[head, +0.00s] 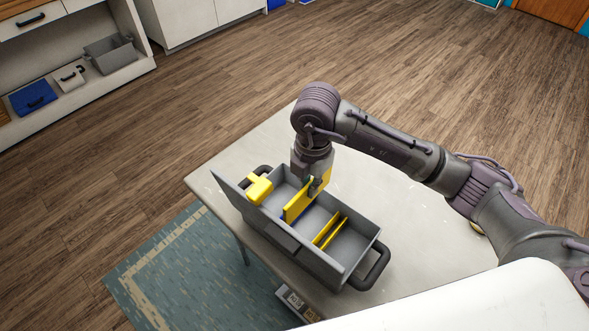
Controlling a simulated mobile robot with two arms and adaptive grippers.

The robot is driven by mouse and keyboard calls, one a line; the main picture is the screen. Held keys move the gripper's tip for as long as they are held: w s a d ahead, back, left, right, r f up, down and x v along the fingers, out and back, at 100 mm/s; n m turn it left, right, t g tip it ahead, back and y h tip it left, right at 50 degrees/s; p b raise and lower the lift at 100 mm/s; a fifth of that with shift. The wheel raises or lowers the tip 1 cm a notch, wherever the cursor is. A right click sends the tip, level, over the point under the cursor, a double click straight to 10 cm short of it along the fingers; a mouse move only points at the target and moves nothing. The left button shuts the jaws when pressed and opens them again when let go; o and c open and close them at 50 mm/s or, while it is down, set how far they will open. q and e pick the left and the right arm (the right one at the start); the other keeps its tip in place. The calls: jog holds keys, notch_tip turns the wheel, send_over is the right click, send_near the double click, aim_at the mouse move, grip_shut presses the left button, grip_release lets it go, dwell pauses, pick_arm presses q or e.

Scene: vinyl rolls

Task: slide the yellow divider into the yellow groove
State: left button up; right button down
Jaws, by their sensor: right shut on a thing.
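The grey tool box (312,262) stands on the pale table, with dark handles at its ends. My right gripper (315,187) reaches down over the box and is shut on the yellow divider (296,206), a flat upright panel. The divider is over the middle of the box, its lower edge within or just above the opening; the exact depth is unclear. Two slim parallel yellow strips (331,233), which look like the yellow groove, cross the box to the right of the divider. The divider is apart from them. A bit of blue shows beneath it. My left gripper is out of view.
A yellow block (258,188) sits at the box's left end. A shelf at the upper left holds a blue bin (33,98), a whitish container (70,78) and a grey bin (112,54).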

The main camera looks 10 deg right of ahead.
jog(key=s+d+f+p, duration=0.1)
jog(key=s+d+f, duration=0.1)
jog(key=s+d, duration=0.1)
jog(key=shift+s+d, duration=0.3)
jog(key=shift+s, duration=0.5)
jog(key=b, duration=0.9)
send_over(326, 231)
jog(key=s+a, duration=0.1)
jog(key=s, duration=0.1)
jog(key=shift+w+f, duration=0.15)
jog(key=shift+f, duration=5.2)
jog(key=shift+f+b, duration=0.5)
jog(key=shift+f, duration=0.5)
jog(key=c, duration=1.2)
grip_release()
jog(key=shift+r, duration=0.1)
